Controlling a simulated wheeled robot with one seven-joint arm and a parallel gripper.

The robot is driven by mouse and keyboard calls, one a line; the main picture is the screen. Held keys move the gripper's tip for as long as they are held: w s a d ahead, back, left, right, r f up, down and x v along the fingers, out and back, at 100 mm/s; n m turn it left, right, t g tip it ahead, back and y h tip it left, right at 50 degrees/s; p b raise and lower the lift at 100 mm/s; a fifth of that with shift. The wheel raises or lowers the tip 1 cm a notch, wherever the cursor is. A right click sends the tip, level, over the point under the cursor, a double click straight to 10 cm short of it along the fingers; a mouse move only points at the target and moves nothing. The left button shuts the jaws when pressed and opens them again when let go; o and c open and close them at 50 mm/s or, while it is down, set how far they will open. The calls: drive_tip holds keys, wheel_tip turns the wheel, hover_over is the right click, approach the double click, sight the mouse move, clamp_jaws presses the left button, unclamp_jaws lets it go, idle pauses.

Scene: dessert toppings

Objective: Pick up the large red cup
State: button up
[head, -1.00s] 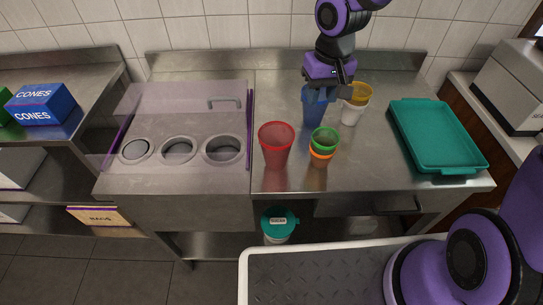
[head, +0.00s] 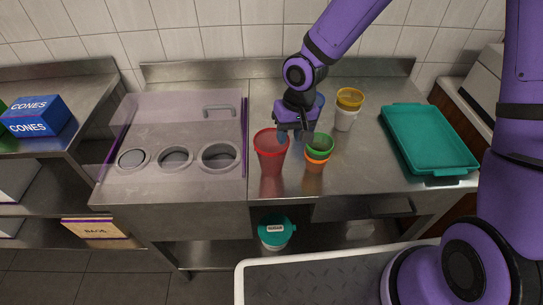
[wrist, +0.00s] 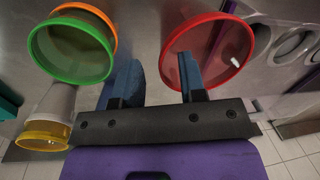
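The large red cup (head: 270,152) stands upright on the steel counter, left of the stacked green and orange cups. In the wrist view the red cup (wrist: 210,45) shows its open rim at the upper right. My gripper (head: 297,137) is open and empty, just above and right of the red cup's rim in the head view. In the wrist view my gripper (wrist: 160,72) has its two blue fingers apart. The right finger overlaps the red rim; I cannot tell if it is inside the cup or above it. The left finger is between the red and green cups.
A green cup (head: 319,145) sits in an orange cup (head: 316,163) close by. A blue cup (head: 319,101) is partly hidden behind my gripper. A yellow cup (head: 349,97) is in a white cup (head: 344,119). A teal tray (head: 430,137) lies right; a clear-covered topping station (head: 170,115) is left.

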drive_tip(key=f, duration=0.2)
drive_tip(key=a+f, duration=0.1)
drive_tip(key=f, duration=0.1)
drive_tip(key=shift+w, duration=0.15)
clamp_jaws()
